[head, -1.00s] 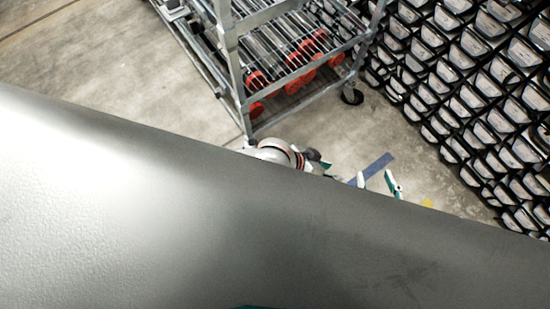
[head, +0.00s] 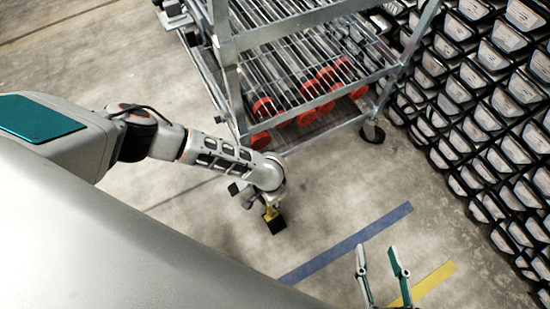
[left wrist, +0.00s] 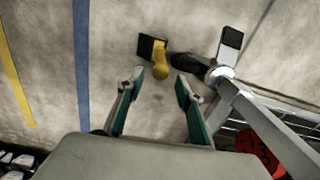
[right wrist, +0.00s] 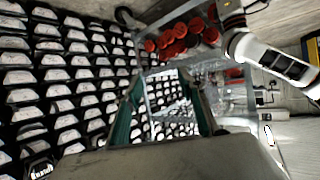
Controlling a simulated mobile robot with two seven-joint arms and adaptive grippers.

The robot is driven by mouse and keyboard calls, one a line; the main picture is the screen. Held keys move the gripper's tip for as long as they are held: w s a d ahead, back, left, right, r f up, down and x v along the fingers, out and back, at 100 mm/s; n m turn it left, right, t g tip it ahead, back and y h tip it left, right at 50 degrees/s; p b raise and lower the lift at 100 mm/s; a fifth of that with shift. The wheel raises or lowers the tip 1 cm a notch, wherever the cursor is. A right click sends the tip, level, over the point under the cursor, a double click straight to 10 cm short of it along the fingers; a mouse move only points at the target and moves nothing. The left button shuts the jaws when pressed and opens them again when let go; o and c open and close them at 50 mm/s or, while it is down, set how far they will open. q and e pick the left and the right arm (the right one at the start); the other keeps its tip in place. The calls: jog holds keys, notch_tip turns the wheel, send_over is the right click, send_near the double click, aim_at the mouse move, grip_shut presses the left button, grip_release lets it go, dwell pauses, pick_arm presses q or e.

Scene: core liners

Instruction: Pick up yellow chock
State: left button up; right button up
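The yellow chock (head: 271,213), with a black part, is on the floor just below the end of my left arm in the head view. In the left wrist view the chock (left wrist: 161,62) lies ahead of my left gripper (left wrist: 160,82), roughly between the lines of its fingers. That gripper is open and empty, with clear gaps to the chock on both sides. A dark caster wheel (left wrist: 188,66) is close beside the chock. In the head view the left fingers cannot be made out. My right gripper (head: 383,262) is open and empty at the lower right, and its fingers (right wrist: 166,108) show in the right wrist view.
A metal cart (head: 300,50) with red-ended tubes stands behind the chock; its post (left wrist: 280,130) is right of my left gripper. A rack of trays (head: 480,110) fills the right. Blue tape (head: 350,243) and yellow tape (head: 430,282) mark the open floor.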

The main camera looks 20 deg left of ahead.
pick_arm(q)
jog(key=shift+s+f, duration=0.25)
jog(key=shift+f, duration=0.55)
jog(key=f+b, duration=0.3)
jog(key=f, duration=0.1)
jog(key=shift+w+a+f, duration=0.1)
jog(key=shift+w, duration=0.2)
grip_shut()
pick_arm(e)
jog(key=a, duration=0.1)
jog(key=a+m, duration=0.1)
jog(key=a+m+y, duration=0.1)
jog(key=shift+a+r+t, duration=0.2)
jog(key=shift+r+t, duration=0.05)
jog(key=shift+t, duration=0.05)
